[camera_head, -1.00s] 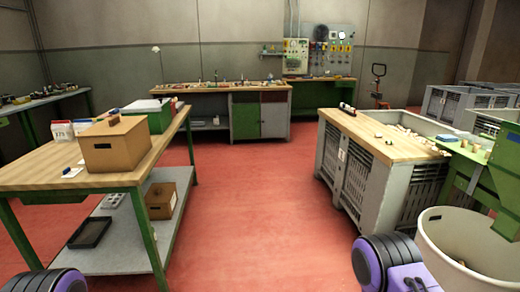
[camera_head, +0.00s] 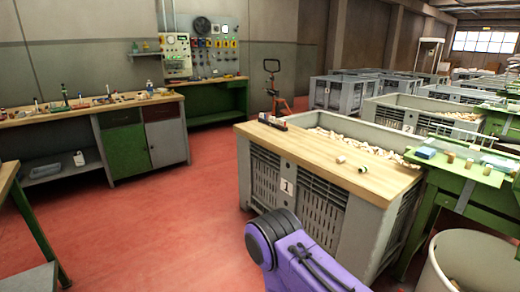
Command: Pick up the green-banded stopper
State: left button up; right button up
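Two small cork stoppers stand apart on the wooden board (camera_head: 325,172) that covers the front of the grey crate marked 1. The nearer stopper (camera_head: 363,169) seems to show a green band, though it is very small in the picture. The other stopper (camera_head: 341,159) is a little farther back and to its left; its band colour is too small to tell. Neither gripper is in view. Only a purple and black link of one of my arms shows at the bottom, in front of the crate.
A dark rack (camera_head: 272,122) sits at the board's back left corner. Loose corks (camera_head: 360,146) fill the crate behind the board. A green machine (camera_head: 465,180) and a cream bin (camera_head: 470,265) stand at the right. Red floor (camera_head: 180,225) is clear at the left.

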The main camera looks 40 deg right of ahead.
aim_at(363, 169)
jog(key=z, duration=0.25)
jog(key=i, duration=1.5)
jog(key=z, duration=1.05)
jog(key=i, duration=0.8)
jog(key=z, duration=0.9)
